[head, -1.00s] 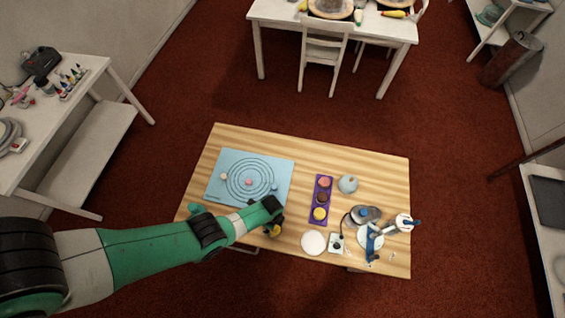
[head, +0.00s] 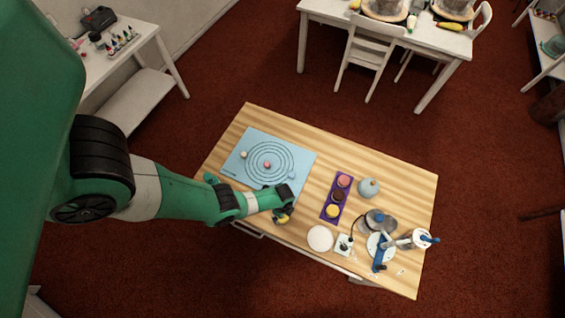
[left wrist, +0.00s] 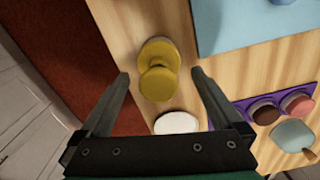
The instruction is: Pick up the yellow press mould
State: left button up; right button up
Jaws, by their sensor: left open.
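The yellow press mould (left wrist: 157,78) has a round knob above a wider round base and stands on the wooden table near its front edge. In the head view it is a small yellow patch (head: 283,219), partly hidden by my left gripper (head: 284,211). My left gripper (left wrist: 160,76) is open in the left wrist view, one finger on each side of the mould, with gaps showing. The mould is not held. My right gripper is in neither view.
A blue mat (head: 235,173) with printed rings lies behind and left. To the right are a purple tray (head: 327,215) with round pieces, a white disc (head: 320,238), a grey-blue round pot (head: 368,188) and a blue-and-white device (head: 380,250).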

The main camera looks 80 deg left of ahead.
pick_arm(q)
notch_tip(320, 180, down, 3)
jog(key=shift+s+b, duration=0.1)
jog(key=shift+b, duration=0.6)
jog(key=shift+r, duration=0.2)
jog(key=c, duration=1.4)
jog(key=shift+r+p, duration=0.15)
jog(key=shift+p, duration=0.15)
